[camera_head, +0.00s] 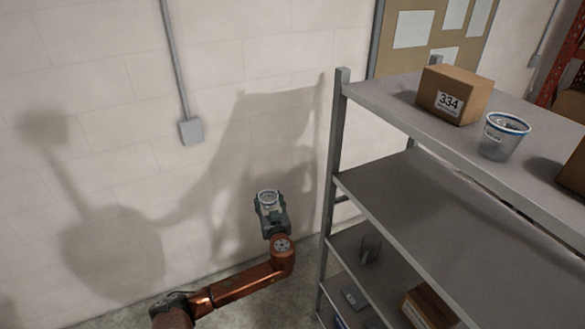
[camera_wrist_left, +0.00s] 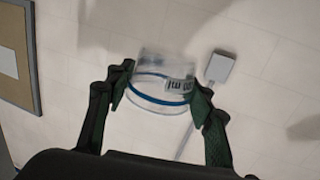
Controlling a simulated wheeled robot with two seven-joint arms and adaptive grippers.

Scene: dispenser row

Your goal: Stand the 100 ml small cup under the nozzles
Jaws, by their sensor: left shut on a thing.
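My left gripper (camera_head: 269,209) is shut on a small clear cup (camera_head: 268,196) in front of the wall, left of the shelf rack. In the left wrist view the cup (camera_wrist_left: 162,85) sits between the two fingers of the left gripper (camera_wrist_left: 160,98). It is clear with a blue band and a printed label ending in "ml"; the number is not readable. No nozzles or dispenser show in either view. My right gripper is not in view.
A grey shelf rack (camera_head: 400,187) stands at the right. Its top holds a carton marked 334 (camera_head: 453,94) and a clear blue-rimmed cup (camera_head: 502,136). A wall box (camera_head: 192,131) is on the wall.

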